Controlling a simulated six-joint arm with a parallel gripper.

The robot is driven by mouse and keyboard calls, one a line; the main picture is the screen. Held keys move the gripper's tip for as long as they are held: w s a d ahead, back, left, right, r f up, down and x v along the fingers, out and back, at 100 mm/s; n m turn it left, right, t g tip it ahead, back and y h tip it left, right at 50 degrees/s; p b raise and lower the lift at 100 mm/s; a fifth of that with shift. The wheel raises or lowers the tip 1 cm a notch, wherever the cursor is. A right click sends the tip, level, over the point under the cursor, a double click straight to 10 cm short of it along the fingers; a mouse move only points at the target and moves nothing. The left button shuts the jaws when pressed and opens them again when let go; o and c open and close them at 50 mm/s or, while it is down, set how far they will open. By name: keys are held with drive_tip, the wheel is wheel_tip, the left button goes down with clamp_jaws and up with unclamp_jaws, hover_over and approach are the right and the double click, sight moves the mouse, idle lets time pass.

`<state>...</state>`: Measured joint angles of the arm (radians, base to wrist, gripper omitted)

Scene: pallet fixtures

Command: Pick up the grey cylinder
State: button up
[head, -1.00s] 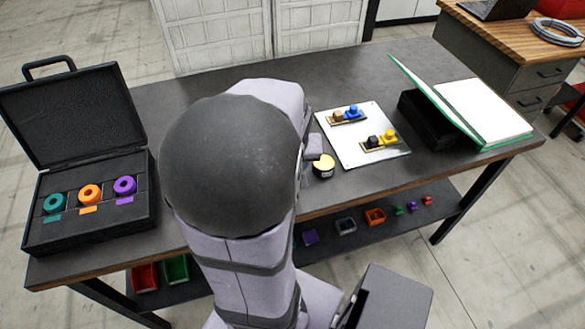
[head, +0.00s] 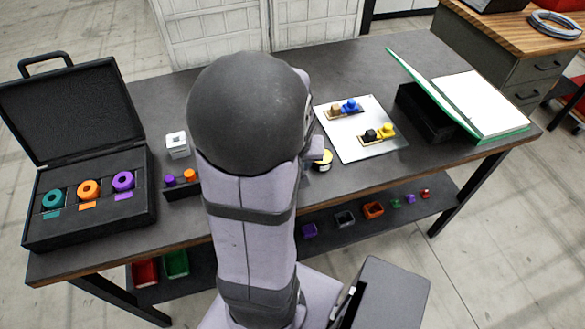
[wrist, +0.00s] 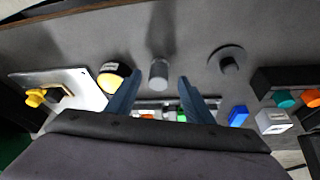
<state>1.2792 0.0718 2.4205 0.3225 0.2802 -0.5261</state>
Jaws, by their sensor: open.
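The grey cylinder (wrist: 158,74) stands on the dark table in the wrist view, near the middle and between the lines of my two fingers. My gripper (wrist: 160,80) is open, with one dark blue finger on each side of the cylinder in the picture. I cannot tell how far above the table the fingertips are, and I see no contact. In the head view my own arm hides the cylinder and most of the gripper.
A black-and-yellow round item (wrist: 113,78) is left of the cylinder and a dark disc (wrist: 228,60) right. Farther out are a metal plate (head: 375,146) with fixtures, a white cube (head: 177,144), a peg rack (head: 182,192) and an open case (head: 90,217).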

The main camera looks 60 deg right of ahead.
drive_tip(key=shift+b+x, duration=0.3)
drive_tip(key=shift+x, duration=1.45)
drive_tip(key=shift+s, duration=0.1)
drive_tip(key=c, duration=1.1)
drive_tip(key=shift+r, duration=0.1)
wheel_tip(320, 180, up, 10)
drive_tip(key=shift+f+p, duration=0.1)
drive_tip(key=shift+p, duration=0.65)
